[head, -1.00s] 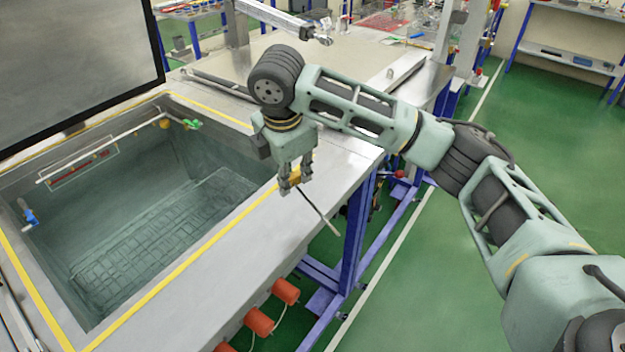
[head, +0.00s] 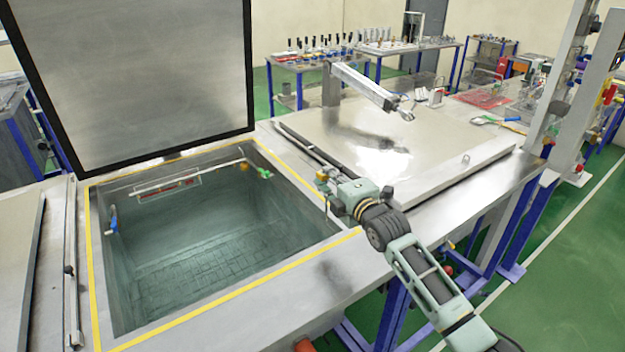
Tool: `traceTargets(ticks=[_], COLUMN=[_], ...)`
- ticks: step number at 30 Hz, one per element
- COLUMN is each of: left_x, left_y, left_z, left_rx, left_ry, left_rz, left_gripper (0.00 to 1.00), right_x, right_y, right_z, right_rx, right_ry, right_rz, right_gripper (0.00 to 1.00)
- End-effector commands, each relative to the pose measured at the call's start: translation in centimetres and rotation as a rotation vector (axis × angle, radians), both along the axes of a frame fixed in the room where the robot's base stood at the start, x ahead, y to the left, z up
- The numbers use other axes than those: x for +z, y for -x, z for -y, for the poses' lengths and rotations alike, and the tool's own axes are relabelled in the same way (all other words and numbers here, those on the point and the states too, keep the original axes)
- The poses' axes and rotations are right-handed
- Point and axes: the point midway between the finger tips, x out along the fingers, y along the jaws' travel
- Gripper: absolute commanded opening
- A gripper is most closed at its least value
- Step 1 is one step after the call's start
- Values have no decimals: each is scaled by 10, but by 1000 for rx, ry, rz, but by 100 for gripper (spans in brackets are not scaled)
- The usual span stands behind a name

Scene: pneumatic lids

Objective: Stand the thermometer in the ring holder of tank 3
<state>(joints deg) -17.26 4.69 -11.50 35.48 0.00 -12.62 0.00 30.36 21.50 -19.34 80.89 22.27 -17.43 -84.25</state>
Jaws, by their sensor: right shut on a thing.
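I cannot make out a ring holder or a tank number. My left gripper is not in view.
A raised lid (head: 135,75) stands behind the open tank. A closed lid (head: 430,150) with a cylinder (head: 365,85) lies to the right. A white pipe with a green valve (head: 264,172) and a blue fitting (head: 113,220) are inside the tank.

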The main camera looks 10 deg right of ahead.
Motion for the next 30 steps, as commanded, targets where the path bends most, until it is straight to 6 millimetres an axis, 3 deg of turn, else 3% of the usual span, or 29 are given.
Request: traceTargets(ticks=[6,18,30], left_x=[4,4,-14], left_y=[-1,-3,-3], left_z=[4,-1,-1], left_rx=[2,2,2], left_ry=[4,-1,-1], left_rz=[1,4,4], left_gripper=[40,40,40], right_x=[-1,0,-25], right_y=[3,4,4], right_z=[13,14,14], right_rx=[-29,-33,-33], right_ry=[-18,-17,-18], right_rz=[47,53,51], right_gripper=[0,0,0])
